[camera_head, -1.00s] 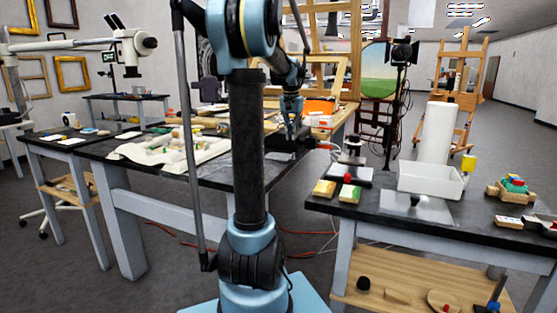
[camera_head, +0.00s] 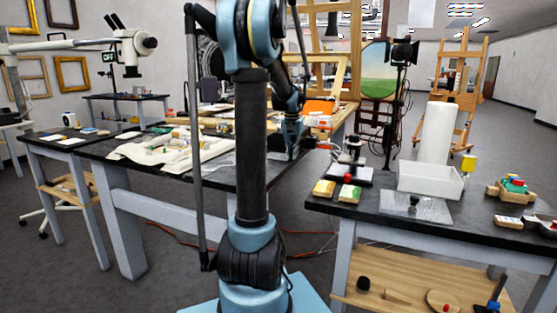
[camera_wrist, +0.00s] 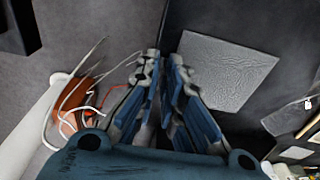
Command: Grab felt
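A grey, finely textured square sheet (camera_wrist: 225,72) lies flat on a dark surface in the wrist view, just right of my fingers. It may be the felt, but I cannot tell its material for sure. In the head view a pale grey patch (camera_head: 222,158) shows on the black table left of my gripper, partly hidden by my arm. My gripper (camera_wrist: 165,62) points down at the dark surface. Its fingertips are a little apart with nothing between them. In the head view my gripper (camera_head: 291,150) is low at the table's right end, partly hidden.
White cloth with small items (camera_head: 165,150) covers the left of the black table (camera_head: 200,180). Orange thing with white cables (camera_wrist: 85,95) lies left of my fingers. A second table (camera_head: 320,205) with a white tray (camera_head: 430,182) stands right.

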